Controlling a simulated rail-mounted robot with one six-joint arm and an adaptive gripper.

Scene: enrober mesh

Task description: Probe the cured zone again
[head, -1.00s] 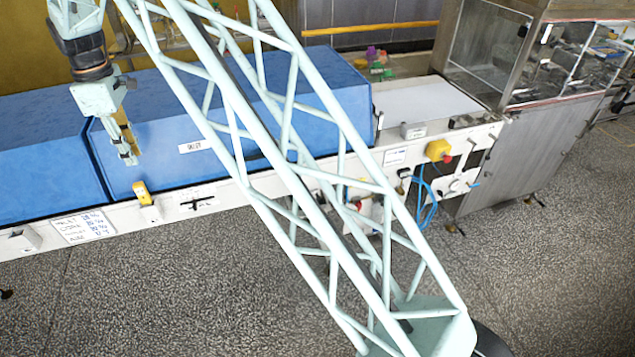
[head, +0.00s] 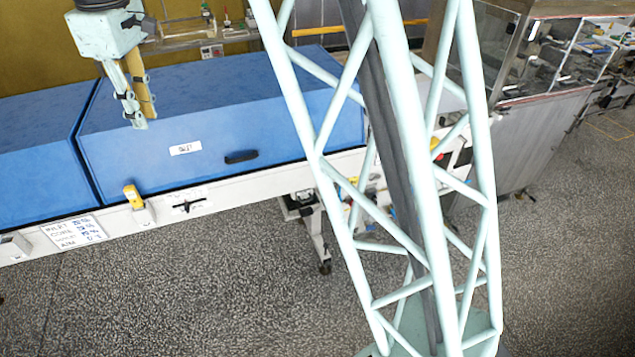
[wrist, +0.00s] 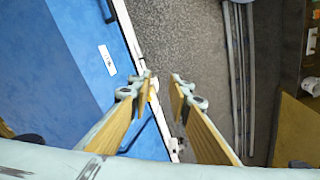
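A yellow hand-held device (head: 132,196), perhaps the probe, sits upright in a small holder on the white front rail below the blue hoods. My gripper (head: 143,118) hangs fingers down in front of the larger blue hood (head: 215,110), above the yellow device and apart from it. In the wrist view my gripper (wrist: 162,78) has its two tan-padded fingers apart with nothing between them. A handwritten white card (head: 73,232) hangs on the rail left of the device; its lines are too small to read surely. No zone is clearly marked as cured.
A second blue hood (head: 40,150) stands at left. The larger hood has a white label (head: 185,148) and a black handle (head: 241,157). A clear-walled cabinet (head: 545,110) stands at right. The speckled floor (head: 200,300) in front is clear. My lattice arm hides part of the line.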

